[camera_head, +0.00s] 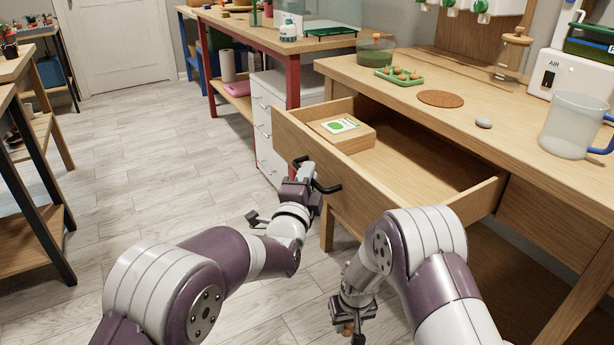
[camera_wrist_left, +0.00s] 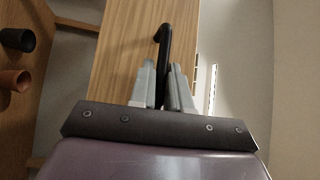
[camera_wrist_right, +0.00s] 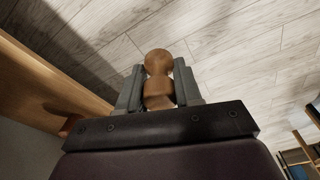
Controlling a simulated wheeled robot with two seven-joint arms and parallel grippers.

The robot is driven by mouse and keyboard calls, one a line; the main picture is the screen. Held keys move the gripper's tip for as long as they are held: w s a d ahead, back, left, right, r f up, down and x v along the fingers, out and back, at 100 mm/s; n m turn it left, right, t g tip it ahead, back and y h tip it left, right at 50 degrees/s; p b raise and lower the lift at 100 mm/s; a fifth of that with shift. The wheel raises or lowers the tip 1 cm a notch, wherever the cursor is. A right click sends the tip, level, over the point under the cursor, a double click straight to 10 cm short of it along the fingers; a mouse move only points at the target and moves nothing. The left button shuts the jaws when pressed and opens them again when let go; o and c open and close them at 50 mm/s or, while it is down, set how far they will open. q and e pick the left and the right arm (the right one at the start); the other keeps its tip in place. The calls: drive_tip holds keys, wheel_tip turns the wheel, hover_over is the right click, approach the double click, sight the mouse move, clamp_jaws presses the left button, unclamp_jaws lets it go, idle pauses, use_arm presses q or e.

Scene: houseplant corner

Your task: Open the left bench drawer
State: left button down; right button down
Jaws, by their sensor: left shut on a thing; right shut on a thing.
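The left bench drawer (camera_head: 385,170) is pulled out from under the wooden bench top. Inside it, a white and green packet (camera_head: 341,125) lies on a wooden block or box at the left end. My left gripper (camera_head: 308,178) is shut on the drawer's black bar handle (camera_head: 328,189), which also shows between the fingers in the left wrist view (camera_wrist_left: 163,45). My right gripper (camera_wrist_right: 159,88) is shut on a turned wooden piece with a round knob (camera_wrist_right: 158,64). In the head view it hangs low in front of the bench, apart from the drawer.
A white drawer unit (camera_head: 268,125) stands left of the drawer. The floor (camera_head: 150,170) at left is clear.

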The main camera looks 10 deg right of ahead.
use_arm(q)
drive_tip(key=c, duration=1.2)
unclamp_jaws()
drive_tip(key=shift+s, duration=0.1)
